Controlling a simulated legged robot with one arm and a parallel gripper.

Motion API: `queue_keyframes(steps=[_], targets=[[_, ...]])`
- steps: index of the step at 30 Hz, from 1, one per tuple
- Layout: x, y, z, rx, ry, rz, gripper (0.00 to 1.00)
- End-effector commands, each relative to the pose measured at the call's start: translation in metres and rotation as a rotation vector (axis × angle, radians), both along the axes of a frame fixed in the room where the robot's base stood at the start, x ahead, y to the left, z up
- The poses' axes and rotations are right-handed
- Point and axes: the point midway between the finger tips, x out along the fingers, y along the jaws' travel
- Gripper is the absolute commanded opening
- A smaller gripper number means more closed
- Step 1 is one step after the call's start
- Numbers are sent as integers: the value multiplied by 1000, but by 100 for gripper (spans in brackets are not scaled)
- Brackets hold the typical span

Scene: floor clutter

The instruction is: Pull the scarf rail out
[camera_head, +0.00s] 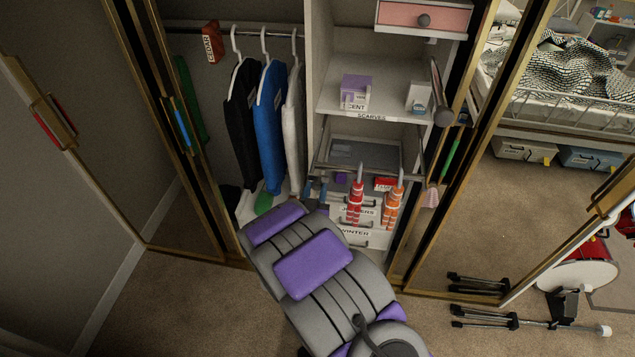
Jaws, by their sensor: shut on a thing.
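The scarf rail (372,177) is a thin grey pull-out frame under the shelf marked SCARVES, in the right half of the open wardrobe. It stands out in front of the compartment. A red striped scarf (355,204) and an orange striped scarf (392,208) hang from its front. My grey and purple arm reaches up from the bottom of the picture to the rail's left end. My gripper (316,188) is small and partly hidden there, among dark blue shapes; it is shut at the rail's left part. The exact contact of its fingertips is hard to see.
Drawers (355,233), one marked WINTER, sit below the rail. Clothes (270,125) hang to the left. Gold-framed mirror doors (475,150) flank the opening. A black and white stand (530,322) lies on the carpet at right. Carpet at front left is clear.

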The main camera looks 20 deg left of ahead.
Motion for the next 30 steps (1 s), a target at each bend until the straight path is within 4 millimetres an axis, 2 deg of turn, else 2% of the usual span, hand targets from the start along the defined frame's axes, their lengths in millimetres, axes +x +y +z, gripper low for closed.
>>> queue_keyframes(steps=[12,13,20,30], targets=[[-3,0,0,0,1,1,0],[-3,0,0,0,1,1,38],[-3,-1,0,0,1,0,60],[-7,-4,1,1,1,-1,60]])
